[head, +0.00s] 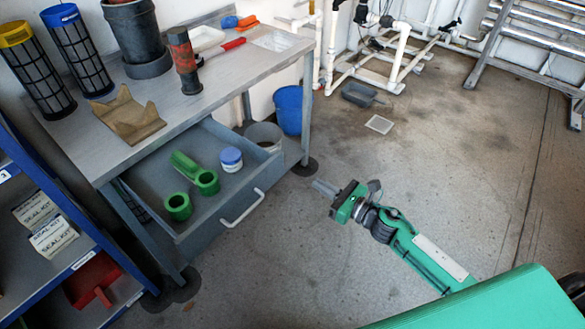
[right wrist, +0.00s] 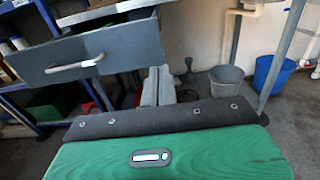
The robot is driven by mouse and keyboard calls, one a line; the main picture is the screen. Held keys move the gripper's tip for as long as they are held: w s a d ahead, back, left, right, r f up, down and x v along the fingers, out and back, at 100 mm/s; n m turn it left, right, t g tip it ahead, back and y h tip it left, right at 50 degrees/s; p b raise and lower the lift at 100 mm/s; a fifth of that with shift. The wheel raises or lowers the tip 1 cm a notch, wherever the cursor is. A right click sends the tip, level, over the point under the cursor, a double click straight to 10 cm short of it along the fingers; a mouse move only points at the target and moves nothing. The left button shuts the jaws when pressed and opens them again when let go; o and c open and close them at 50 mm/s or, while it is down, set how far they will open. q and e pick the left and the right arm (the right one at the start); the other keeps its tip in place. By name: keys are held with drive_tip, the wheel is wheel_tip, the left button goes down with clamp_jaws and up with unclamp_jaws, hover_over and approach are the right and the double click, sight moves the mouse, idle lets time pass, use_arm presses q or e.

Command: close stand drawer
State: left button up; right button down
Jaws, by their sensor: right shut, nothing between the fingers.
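The stand drawer (head: 222,212) is pulled open under the grey workbench top. Its front has a pale bar handle (head: 243,209). In the right wrist view the drawer front (right wrist: 125,46) and its handle (right wrist: 75,67) are at the upper left. My right gripper (head: 323,187) is shut and empty, to the right of the drawer front and apart from the handle. Its fingers (right wrist: 159,86) point ahead in the wrist view, below and right of the drawer. My left gripper is not in view.
Green fittings (head: 178,206) and a blue-lidded jar (head: 231,159) sit in the drawer. The workbench (head: 200,107) carries filters and tools. A blue bucket (head: 289,109) and grey bucket (head: 264,136) stand behind the bench leg. A blue shelf (head: 65,267) is at left. Floor right of the drawer is clear.

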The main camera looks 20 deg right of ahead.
use_arm(q)
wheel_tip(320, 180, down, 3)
drive_tip(key=shift+p, duration=0.5)
use_arm(e)
drive_tip(key=x, duration=1)
drive_tip(key=shift+w, duration=0.15)
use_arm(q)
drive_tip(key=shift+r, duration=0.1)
use_arm(e)
drive_tip(key=shift+a, duration=0.1)
drive_tip(key=shift+w, duration=0.1)
